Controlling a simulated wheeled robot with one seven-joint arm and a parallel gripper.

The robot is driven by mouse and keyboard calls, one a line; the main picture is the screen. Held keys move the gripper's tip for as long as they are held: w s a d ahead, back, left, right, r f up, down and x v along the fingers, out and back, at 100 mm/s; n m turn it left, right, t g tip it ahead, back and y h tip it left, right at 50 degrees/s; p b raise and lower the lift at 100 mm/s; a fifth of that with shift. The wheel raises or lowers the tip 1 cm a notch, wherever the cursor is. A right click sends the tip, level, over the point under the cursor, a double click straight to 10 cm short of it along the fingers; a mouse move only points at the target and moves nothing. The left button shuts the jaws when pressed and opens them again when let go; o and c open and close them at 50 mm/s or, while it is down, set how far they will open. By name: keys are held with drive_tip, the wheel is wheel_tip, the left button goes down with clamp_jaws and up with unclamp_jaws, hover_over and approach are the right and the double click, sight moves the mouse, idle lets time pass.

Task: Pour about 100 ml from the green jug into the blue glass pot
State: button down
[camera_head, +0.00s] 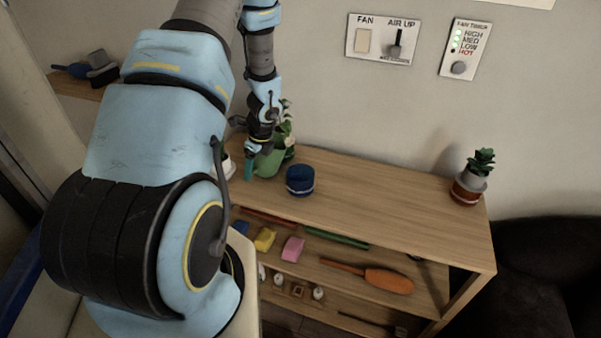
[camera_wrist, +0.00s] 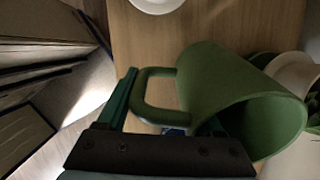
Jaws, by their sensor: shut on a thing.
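The green jug (camera_head: 268,164) is at the left end of the wooden shelf top in the head view, partly hidden by my gripper (camera_head: 257,157). In the wrist view the jug (camera_wrist: 222,75) has its open mouth toward the lower right and its handle (camera_wrist: 150,98) between my teal fingers. My gripper (camera_wrist: 165,105) is shut on this handle. I cannot tell whether the jug touches the shelf top, or what liquid is in it. The blue glass pot (camera_head: 300,181) stands just right of the jug in the head view. A small blue patch (camera_wrist: 172,131) shows below the handle in the wrist view.
A potted succulent (camera_head: 468,187) stands at the right end of the shelf top (camera_head: 390,195). A leafy plant (camera_head: 287,122) is close behind the jug. A white round dish (camera_wrist: 158,3) shows in the wrist view. The shelf top between blue pot and succulent is clear.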

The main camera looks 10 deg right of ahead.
drive_tip(key=shift+s+d, duration=0.15)
drive_tip(key=shift+s+d+r+t+y, duration=0.2)
drive_tip(key=shift+d+t+y, duration=0.1)
drive_tip(key=shift+t+y, duration=0.4)
drive_tip(key=shift+s+d+t+y, duration=0.4)
drive_tip(key=shift+t+y, duration=0.3)
drive_tip(key=shift+y, duration=0.2)
drive_tip(key=shift+d+r, duration=0.1)
drive_tip(key=shift+r+t+y, duration=0.35)
drive_tip(key=shift+t+y, duration=0.15)
drive_tip(key=shift+t+y+b, duration=0.3)
drive_tip(key=shift+y+b, duration=0.1)
drive_tip(key=shift+b, duration=0.35)
drive_tip(key=shift+w+r, duration=0.1)
drive_tip(key=shift+r, duration=0.2)
